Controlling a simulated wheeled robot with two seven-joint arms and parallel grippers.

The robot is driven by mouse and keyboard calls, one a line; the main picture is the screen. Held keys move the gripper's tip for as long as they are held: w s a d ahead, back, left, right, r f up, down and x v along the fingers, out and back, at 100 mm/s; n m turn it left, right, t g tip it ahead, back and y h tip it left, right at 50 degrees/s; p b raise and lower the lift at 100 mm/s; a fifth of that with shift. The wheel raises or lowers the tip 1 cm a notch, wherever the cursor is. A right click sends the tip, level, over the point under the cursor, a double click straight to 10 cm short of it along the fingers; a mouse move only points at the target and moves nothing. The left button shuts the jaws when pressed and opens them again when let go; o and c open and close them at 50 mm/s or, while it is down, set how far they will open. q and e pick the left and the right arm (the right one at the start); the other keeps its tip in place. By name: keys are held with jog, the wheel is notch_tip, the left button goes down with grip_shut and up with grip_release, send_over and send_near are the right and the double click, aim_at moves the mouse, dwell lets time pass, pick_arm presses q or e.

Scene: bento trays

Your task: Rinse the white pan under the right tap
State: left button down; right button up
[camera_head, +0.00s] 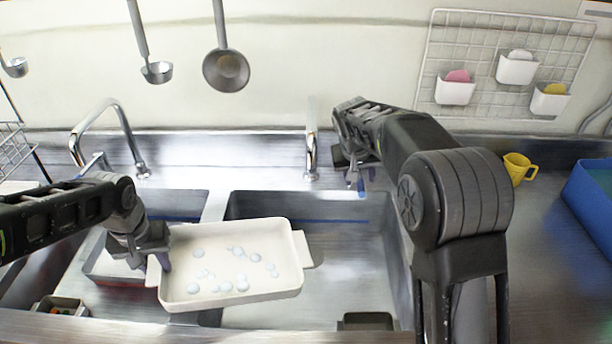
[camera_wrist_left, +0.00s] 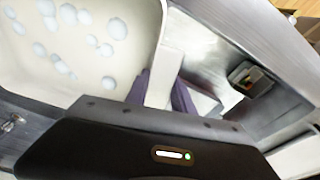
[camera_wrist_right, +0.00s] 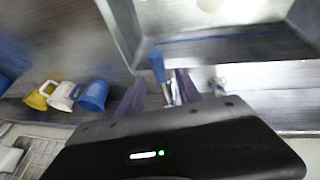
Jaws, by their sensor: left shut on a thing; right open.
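The white pan (camera_head: 232,301), with several pale foam blobs inside, is held over the right sink basin and its divider. My left gripper (camera_head: 158,262) is shut on the pan's left handle, which also shows between the fingers in the left wrist view (camera_wrist_left: 165,76). The right tap (camera_head: 312,145) stands at the back of the basin; no water stream is visible. My right gripper (camera_head: 359,180) is open to the right of that tap. A blue lever (camera_wrist_right: 157,66) with a metal stem shows between its fingers in the right wrist view; contact cannot be told.
The left tap (camera_head: 108,125) curves over the left basin. A yellow mug (camera_head: 518,168) and a blue bin (camera_head: 594,200) stand on the right counter. A blue mug (camera_wrist_right: 93,96) also shows in the right wrist view. Ladles (camera_head: 226,70) hang on the wall.

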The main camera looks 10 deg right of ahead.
aim_at(360, 183)
jog(key=shift+x, duration=1.55)
jog(key=shift+c, duration=0.2)
grip_shut()
